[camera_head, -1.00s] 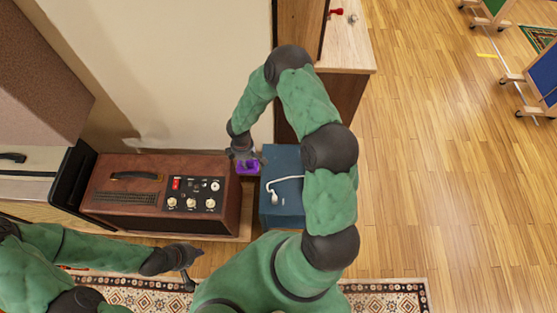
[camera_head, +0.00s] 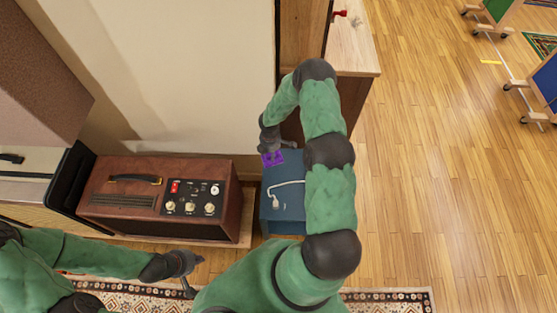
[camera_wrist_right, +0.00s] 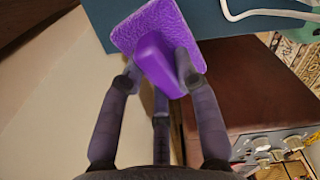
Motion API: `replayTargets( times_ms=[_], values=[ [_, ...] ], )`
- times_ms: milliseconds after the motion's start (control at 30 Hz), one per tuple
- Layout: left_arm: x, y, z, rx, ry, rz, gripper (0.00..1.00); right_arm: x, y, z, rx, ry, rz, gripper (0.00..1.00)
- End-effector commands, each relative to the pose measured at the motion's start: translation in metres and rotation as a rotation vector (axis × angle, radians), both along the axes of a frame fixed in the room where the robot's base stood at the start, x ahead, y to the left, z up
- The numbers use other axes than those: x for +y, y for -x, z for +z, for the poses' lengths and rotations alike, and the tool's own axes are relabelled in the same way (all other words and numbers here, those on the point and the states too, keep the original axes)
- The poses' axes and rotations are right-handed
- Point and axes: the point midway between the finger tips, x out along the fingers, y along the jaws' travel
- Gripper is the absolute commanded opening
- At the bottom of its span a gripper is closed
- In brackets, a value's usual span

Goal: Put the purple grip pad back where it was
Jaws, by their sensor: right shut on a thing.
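The purple grip pad (camera_head: 272,159) is in my right gripper (camera_head: 274,146), at the back edge of the blue box in the head view. In the right wrist view the pad (camera_wrist_right: 145,25) is a flat textured square with a raised handle, and the fingers of my right gripper (camera_wrist_right: 158,78) are shut on that handle. The pad overlaps the box's edge in both views; I cannot tell whether it touches the box. My left gripper (camera_head: 192,268) is at the lower left, in front of the brown amplifier; its fingers are too small to read.
The blue box (camera_head: 283,212) has a white cable (camera_head: 287,184) on top. The brown amplifier (camera_head: 120,205) with knobs stands left of it, with a narrow gap between. A wooden cabinet (camera_head: 352,50) stands behind. Wooden floor is open at the right.

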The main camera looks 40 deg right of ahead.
Motion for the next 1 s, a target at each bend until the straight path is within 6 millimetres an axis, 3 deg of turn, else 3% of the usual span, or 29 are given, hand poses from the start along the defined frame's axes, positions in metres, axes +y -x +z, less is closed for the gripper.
replayTargets(
  times_ms=[33, 133, 467, 733, 1000],
  values=[
    [0.000, 0.000, -0.007, 0.000, 0.000, 0.000, 0.00, -0.006, 0.002, -0.015, 0.004, -0.002, -0.001, 0.01],
    [0.000, 0.000, -0.014, 0.000, 0.000, 0.000, 0.00, -0.018, 0.001, -0.030, 0.004, -0.002, -0.001, 0.01],
    [0.000, 0.000, -0.021, 0.000, 0.000, 0.000, 0.00, -0.036, 0.000, -0.048, 0.002, -0.002, 0.001, 0.01],
    [0.000, 0.000, -0.042, 0.000, 0.000, 0.000, 0.00, -0.041, 0.001, -0.083, 0.003, -0.003, 0.002, 0.01],
    [0.000, 0.000, -0.041, 0.000, 0.000, 0.000, 0.00, -0.041, 0.000, -0.083, 0.002, -0.002, 0.001, 0.01]
  ],
)
